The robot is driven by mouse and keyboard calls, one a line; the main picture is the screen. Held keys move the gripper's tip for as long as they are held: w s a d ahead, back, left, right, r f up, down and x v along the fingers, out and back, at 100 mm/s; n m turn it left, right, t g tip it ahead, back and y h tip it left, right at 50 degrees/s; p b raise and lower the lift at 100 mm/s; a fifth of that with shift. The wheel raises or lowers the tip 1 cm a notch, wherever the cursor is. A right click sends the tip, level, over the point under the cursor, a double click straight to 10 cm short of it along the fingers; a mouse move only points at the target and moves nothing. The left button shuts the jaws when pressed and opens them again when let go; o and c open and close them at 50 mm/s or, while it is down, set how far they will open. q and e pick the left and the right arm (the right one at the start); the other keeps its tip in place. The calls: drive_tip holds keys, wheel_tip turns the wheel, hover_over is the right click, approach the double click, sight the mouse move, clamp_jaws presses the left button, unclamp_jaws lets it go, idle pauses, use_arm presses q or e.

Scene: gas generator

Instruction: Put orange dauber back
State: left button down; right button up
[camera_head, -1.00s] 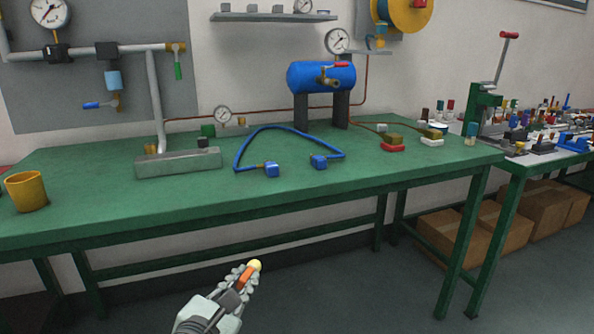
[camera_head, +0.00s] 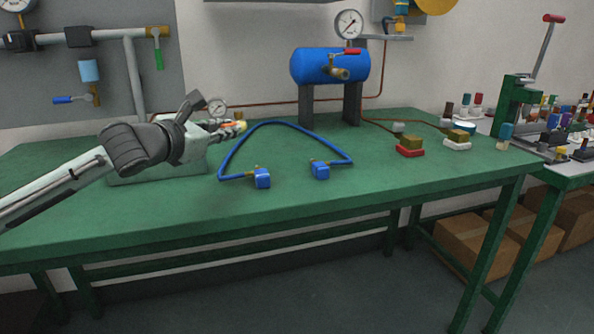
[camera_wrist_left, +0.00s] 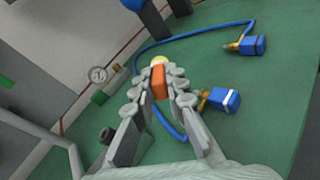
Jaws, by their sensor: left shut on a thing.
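My left gripper (camera_head: 222,128) is above the left part of the green table, in front of the grey-green block. It is shut on the orange dauber (camera_wrist_left: 159,82), an orange body with a pale yellow round tip. In the left wrist view the dauber sits between the two fingers (camera_wrist_left: 160,90), its yellow tip pointing away from the wrist. In the head view only a little orange and the yellow tip (camera_head: 241,126) show past the fingers. My right gripper is not in view. The dauber's place of rest cannot be told for sure.
The green table (camera_head: 330,205) carries a blue hose (camera_head: 290,124) with two blue end blocks, a blue tank (camera_head: 330,66) on dark supports, and red and white blocks at the right. A second table at the right holds a green press (camera_head: 512,105) and many small bottles. The table's front middle is clear.

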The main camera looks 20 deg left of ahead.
use_arm(q)
drive_tip(key=d+f, duration=0.3)
drive_tip(key=d, duration=0.2)
hover_over(280, 195)
drive_tip(key=f, duration=0.3)
drive_tip(key=shift+a+f, duration=0.25)
drive_tip(key=shift+d+f, duration=0.15)
drive_tip(key=shift+d, duration=0.05)
wheel_tip(280, 195, down, 4)
drive_tip(key=shift+b, duration=0.55)
drive_tip(key=c, duration=1.8)
unclamp_jaws()
drive_tip(key=shift+f, duration=0.15)
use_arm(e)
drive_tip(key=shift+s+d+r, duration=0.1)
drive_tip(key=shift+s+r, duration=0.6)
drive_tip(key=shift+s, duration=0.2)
